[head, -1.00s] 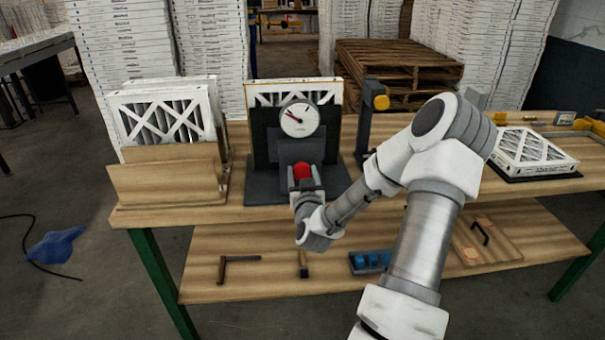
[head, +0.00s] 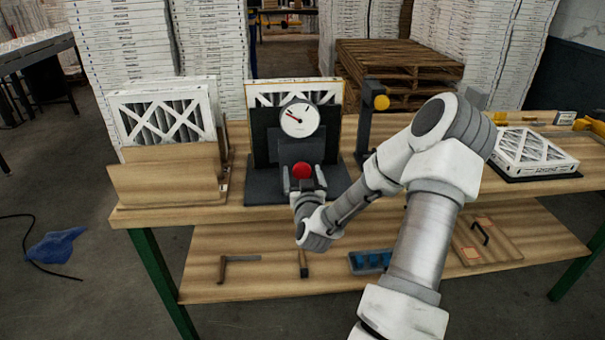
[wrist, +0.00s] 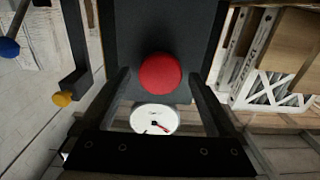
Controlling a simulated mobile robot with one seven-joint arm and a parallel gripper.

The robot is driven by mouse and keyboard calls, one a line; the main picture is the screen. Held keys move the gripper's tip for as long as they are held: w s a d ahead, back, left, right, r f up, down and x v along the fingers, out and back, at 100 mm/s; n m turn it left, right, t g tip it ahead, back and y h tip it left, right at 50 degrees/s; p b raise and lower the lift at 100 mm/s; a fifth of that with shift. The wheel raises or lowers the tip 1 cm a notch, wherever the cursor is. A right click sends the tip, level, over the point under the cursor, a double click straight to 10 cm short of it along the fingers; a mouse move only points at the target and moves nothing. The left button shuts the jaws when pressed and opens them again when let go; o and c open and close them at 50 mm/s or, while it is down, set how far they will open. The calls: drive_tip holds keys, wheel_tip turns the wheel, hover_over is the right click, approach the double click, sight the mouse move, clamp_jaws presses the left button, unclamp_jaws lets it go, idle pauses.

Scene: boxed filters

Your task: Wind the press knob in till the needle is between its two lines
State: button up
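The press knob (head: 301,171) is a red round knob on the front of a dark grey press (head: 265,188). It also shows in the wrist view (wrist: 160,73), between my fingers with a gap on both sides. Above it, the white round gauge (head: 299,119) has a needle pointing to the upper left with red near it. In the wrist view the gauge (wrist: 155,118) is partly covered by my gripper; its two lines are too small to make out. My gripper (head: 307,182) is open, its fingers either side of the knob, not touching it.
Boxed filters stand in a wooden holder (head: 168,185) to the left. A dark post with a yellow knob (head: 381,102) stands close on the right. Another filter (head: 532,149) lies on a dark mat at the right. Tools and a blue-filled tray (head: 370,262) lie on the lower shelf (head: 215,289).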

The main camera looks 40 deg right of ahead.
drive_tip(key=p+v, duration=1.2)
drive_tip(key=v, duration=0.5)
drive_tip(key=shift+s, duration=0.25)
idle(0.5)
